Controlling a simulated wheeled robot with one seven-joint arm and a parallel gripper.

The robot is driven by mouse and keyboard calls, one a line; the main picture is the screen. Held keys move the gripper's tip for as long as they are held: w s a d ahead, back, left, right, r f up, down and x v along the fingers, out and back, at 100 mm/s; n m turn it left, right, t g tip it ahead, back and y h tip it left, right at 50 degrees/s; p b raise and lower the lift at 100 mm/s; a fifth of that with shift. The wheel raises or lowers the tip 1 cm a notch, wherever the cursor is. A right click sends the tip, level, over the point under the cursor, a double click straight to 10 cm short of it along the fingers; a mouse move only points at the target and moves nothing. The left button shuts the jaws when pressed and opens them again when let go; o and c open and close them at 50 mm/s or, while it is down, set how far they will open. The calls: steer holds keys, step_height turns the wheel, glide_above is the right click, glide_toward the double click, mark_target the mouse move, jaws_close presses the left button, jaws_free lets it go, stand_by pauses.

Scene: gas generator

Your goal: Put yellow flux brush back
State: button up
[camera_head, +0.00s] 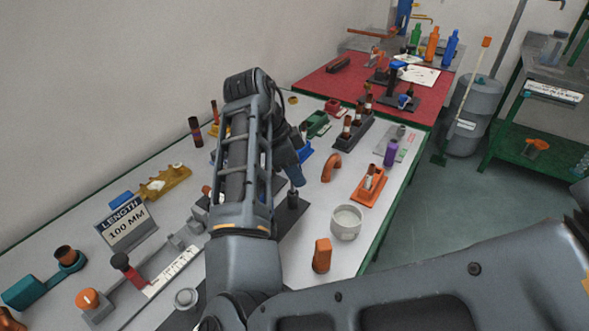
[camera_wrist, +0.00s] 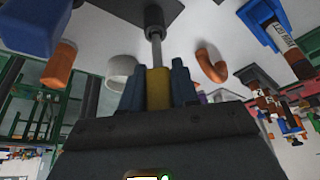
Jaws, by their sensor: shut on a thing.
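My gripper (camera_wrist: 158,90) is shut on the yellow handle of the flux brush (camera_wrist: 158,82). A thin metal shaft runs from the handle to a short black cylinder at the dark plate (camera_wrist: 112,8). I cannot tell whether that cylinder is the brush's tip or a holder around it. In the head view my gripper (camera_head: 294,178) points down over the dark plate (camera_head: 283,222) on the white table. The black cylinder (camera_head: 293,199) shows just below the gripper, and the yellow handle is hidden there.
A white bowl (camera_head: 346,222), an orange block (camera_head: 322,254), an orange bent pipe (camera_head: 331,167) and an orange stand (camera_head: 369,187) are right of the plate. A length sign (camera_head: 126,223) stands at left. Several fixtures crowd the back; small bare patches lie between things.

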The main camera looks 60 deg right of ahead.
steer(key=shift+f+b, duration=0.9)
steer(key=shift+f, duration=0.45)
steer(key=o, duration=0.9)
steer(key=shift+o, duration=0.2)
steer(key=shift+r, duration=0.15)
steer(key=p+v, duration=0.4)
steer(key=v, duration=0.3)
steer(key=shift+w+r+p, duration=0.15)
steer(key=shift+r+p, duration=0.1)
steer(key=shift+p, duration=0.15)
steer(key=shift+a, duration=0.1)
